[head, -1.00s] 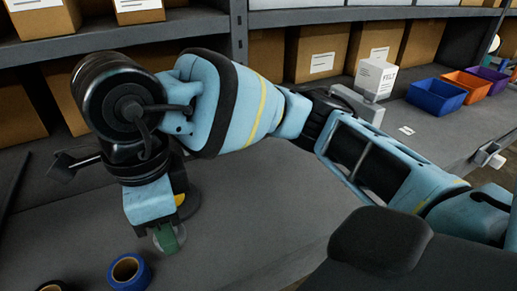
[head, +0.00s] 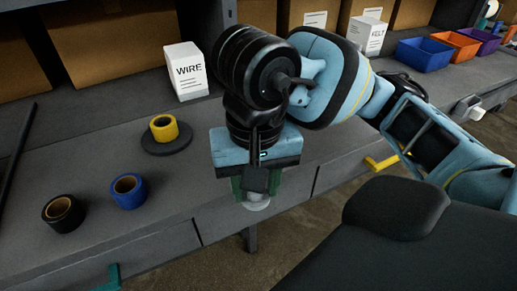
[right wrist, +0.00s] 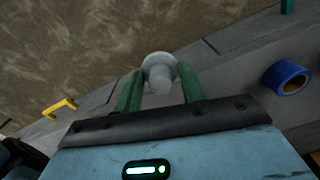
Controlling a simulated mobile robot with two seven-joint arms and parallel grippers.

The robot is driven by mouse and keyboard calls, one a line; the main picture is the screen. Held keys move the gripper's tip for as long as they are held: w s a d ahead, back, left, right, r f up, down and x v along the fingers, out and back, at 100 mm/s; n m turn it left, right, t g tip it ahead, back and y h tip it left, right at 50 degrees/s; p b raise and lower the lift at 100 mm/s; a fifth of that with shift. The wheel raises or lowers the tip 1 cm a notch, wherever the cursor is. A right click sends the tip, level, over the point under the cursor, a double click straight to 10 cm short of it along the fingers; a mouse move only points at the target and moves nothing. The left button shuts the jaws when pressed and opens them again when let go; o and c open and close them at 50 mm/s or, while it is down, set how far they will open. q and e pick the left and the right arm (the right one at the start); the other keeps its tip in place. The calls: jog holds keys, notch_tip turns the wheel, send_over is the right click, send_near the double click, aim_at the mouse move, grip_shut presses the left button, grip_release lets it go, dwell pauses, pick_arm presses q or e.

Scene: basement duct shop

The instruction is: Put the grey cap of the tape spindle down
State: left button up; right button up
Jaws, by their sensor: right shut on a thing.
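My right gripper (head: 256,190) is shut on the grey cap (head: 258,203), which shows partly below the green fingers in the head view. In the right wrist view the cap (right wrist: 158,62) sits between the two fingertips, its round disc and short stem visible. The gripper hangs around the bench's front edge, with floor behind the cap. The tape spindle's dark round base (head: 166,146) stands on the bench to the left of the gripper, with a yellow tape roll (head: 163,127) on it. My left gripper is not in view.
A blue roll (head: 129,191) and a black roll (head: 63,213) lie on the bench (head: 95,150) at left. A white WIRE box (head: 186,72) stands behind the spindle. Bare bench lies between spindle and front edge. A yellow handle (head: 381,162) sticks out at the front.

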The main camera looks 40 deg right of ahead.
jog(key=shift+s+d+f+n, duration=0.15)
jog(key=shift+s+d+n, duration=0.05)
jog(key=shift+s+n, duration=0.3)
jog(key=w+d, duration=0.3)
jog(key=w, duration=0.1)
jog(key=w+d+f, duration=0.1)
jog(key=w+d, duration=0.2)
jog(key=w, duration=0.1)
jog(key=w+d+p, duration=0.1)
jog(key=w+d, duration=0.2)
jog(key=w, duration=0.2)
jog(key=shift+w+f, duration=0.1)
jog(key=shift+f, duration=0.1)
jog(key=shift+w+f, duration=0.1)
jog(key=shift+f, duration=0.2)
notch_tip(320, 180, down, 2)
jog(key=shift+f, duration=0.5)
